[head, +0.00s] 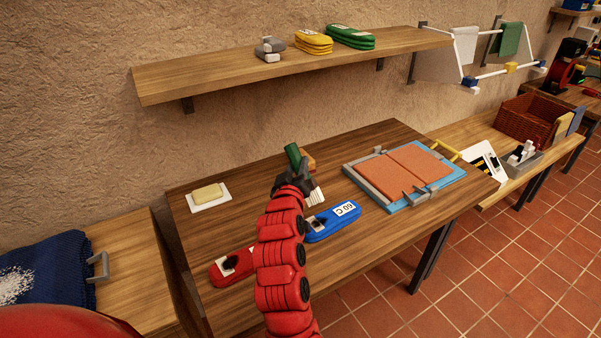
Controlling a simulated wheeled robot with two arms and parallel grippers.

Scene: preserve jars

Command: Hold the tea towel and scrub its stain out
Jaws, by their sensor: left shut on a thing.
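A dark blue knitted-looking cloth (62,262) with a speckled white patch (14,285) lies at the left edge, partly cut off; I cannot tell whether it is the tea towel. A white cloth (466,45) and a green cloth (509,39) hang on a wall rack at the upper right. My left gripper (296,175) is above the middle table, shut on a brush-like thing with a green handle (292,154). Pale bristles (315,197) show beside the gripper, which hides part of it. My right gripper is not in view.
A shelf (205,79) overhangs behind. The table's front left is bare.

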